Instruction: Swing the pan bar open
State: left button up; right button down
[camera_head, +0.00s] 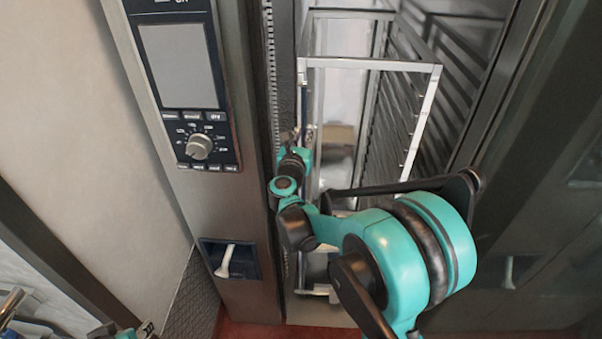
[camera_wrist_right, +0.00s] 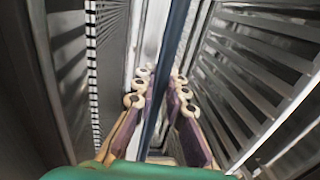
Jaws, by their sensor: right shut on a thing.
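The pan bar is a thin, dark blue upright bar (camera_wrist_right: 174,45) running between my right fingers in the right wrist view. In the head view, it stands along the left front of the rack, partly hidden by my arm. My right gripper (camera_wrist_right: 160,95) is shut on the bar, with fingers on both sides. In the head view, my right gripper (camera_head: 293,146) is small and its fingertips are hard to make out. My left gripper cannot be made out; only a small teal part of mine shows at the bottom left edge.
The metal rack (camera_head: 430,95) with side rails stands inside the open oven cabinet. The control panel (camera_head: 185,90) and a white handle (camera_head: 226,260) are left of the opening. The dark glass door (camera_head: 545,150) is at right. Room beside my right gripper is narrow.

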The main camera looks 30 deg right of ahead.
jog(key=shift+w+a+m+g+h, duration=0.35)
jog(key=shift+a+m+g+h, duration=0.25)
jog(key=shift+h, duration=0.1)
jog(key=c, duration=1.9)
grip_release()
jog(key=shift+m+g+h, duration=0.4)
jog(key=shift+g, duration=0.1)
jog(key=o, duration=0.4)
jog(key=shift+d, duration=0.1)
jog(key=shift+s+d, duration=0.1)
jog(key=shift+d, duration=0.1)
jog(key=v, duration=0.7)
